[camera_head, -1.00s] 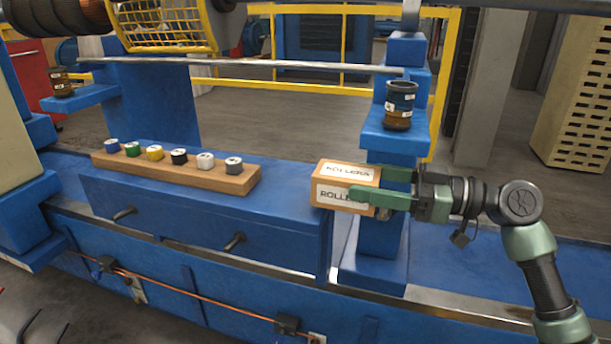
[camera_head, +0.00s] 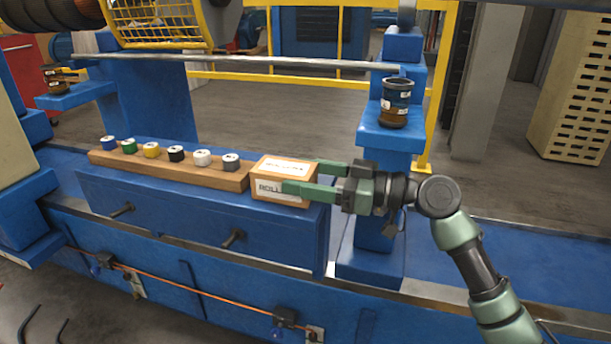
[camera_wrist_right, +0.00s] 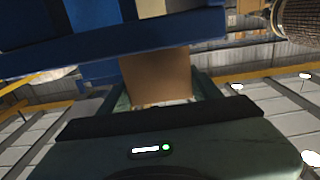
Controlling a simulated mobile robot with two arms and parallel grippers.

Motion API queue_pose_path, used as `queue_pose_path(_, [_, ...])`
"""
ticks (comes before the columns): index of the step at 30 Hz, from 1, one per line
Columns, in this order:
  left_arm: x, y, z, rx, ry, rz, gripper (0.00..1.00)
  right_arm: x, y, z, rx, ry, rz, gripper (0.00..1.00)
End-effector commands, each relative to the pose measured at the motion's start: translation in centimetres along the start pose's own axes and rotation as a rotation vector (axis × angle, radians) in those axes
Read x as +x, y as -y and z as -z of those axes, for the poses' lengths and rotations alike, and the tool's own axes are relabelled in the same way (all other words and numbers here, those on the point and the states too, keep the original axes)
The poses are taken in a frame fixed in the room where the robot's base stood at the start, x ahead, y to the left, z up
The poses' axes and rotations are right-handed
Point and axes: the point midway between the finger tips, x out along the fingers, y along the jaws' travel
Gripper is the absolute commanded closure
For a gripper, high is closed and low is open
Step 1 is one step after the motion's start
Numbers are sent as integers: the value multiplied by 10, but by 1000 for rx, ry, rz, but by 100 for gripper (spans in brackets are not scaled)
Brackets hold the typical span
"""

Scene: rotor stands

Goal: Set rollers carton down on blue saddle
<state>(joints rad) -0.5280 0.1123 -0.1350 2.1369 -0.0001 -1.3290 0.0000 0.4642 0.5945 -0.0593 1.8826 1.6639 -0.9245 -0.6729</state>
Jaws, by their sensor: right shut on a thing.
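The rollers carton (camera_head: 268,189) is a brown box with white labels. In the head view it is at the right end of the blue saddle (camera_head: 178,210), close to the end of the wooden rack. My right gripper (camera_head: 302,177) is shut on the carton, with one green finger along the near side and the other at the far side. In the right wrist view the carton (camera_wrist_right: 158,78) shows between the fingers, near a blue edge. I cannot tell whether its underside touches the saddle. My left gripper is not in view.
A wooden rack (camera_head: 160,167) with several coloured-ring spools fills the saddle's left and middle top. A blue upright with a dark jar (camera_head: 395,103) on its ledge stands to the right. Another jar (camera_head: 62,82) sits on the far left ledge. A metal rod (camera_head: 260,62) runs behind.

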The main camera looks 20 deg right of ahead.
Motion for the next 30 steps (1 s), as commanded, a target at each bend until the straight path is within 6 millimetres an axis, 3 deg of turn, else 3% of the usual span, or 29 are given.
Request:
queue_pose_path(8, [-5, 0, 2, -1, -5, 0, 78, 0, 0, 0, -1, -3, 0, 100])
queue_pose_path(9, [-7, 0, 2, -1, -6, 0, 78, 0, 0, -1, 0, 0, 0, 28])
queue_pose_path(11, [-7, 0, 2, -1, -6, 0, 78, 0, 0, -1, 0, 0, 0, 15])
queue_pose_path(23, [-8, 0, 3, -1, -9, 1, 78, 0, 0, 1, 0, 0, 0, 15])
queue_pose_path(26, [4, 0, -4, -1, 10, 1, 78, -13, -1, -1, 2, 0, -2, 15])
queue_pose_path(30, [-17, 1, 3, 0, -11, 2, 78, -42, -1, -3, 2, 2, -3, 15])
